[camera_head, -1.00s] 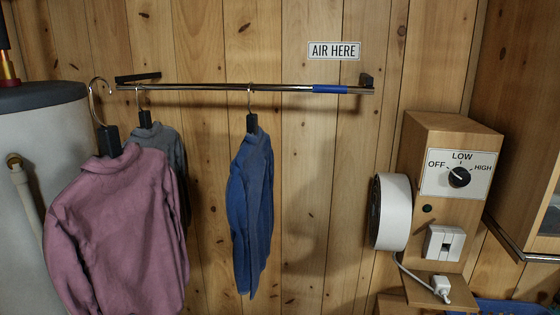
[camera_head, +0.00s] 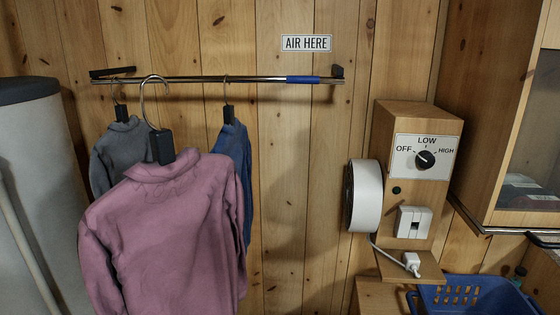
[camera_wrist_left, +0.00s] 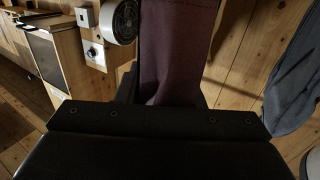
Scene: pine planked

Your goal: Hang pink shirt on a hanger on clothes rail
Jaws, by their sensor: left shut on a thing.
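The pink shirt (camera_head: 165,230) hangs on a hanger (camera_head: 161,146) with a black block and a metal hook. It looks nearer than the other shirts. The hook top overlaps the clothes rail (camera_head: 195,79) in the head view, between the grey and blue shirts, and seems in front of it. My left gripper (camera_wrist_left: 168,98) shows only in the left wrist view, as a dark body with pink cloth (camera_wrist_left: 176,50) beyond it. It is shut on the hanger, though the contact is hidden. My right gripper is in neither view.
A grey shirt (camera_head: 112,150) hangs at the rail's left, and a blue shirt (camera_head: 243,170) hangs partly behind the pink one. The rail's right part, with a blue band (camera_head: 303,80), is free. A wooden dial box (camera_head: 418,180) and white blower (camera_head: 364,194) stand right.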

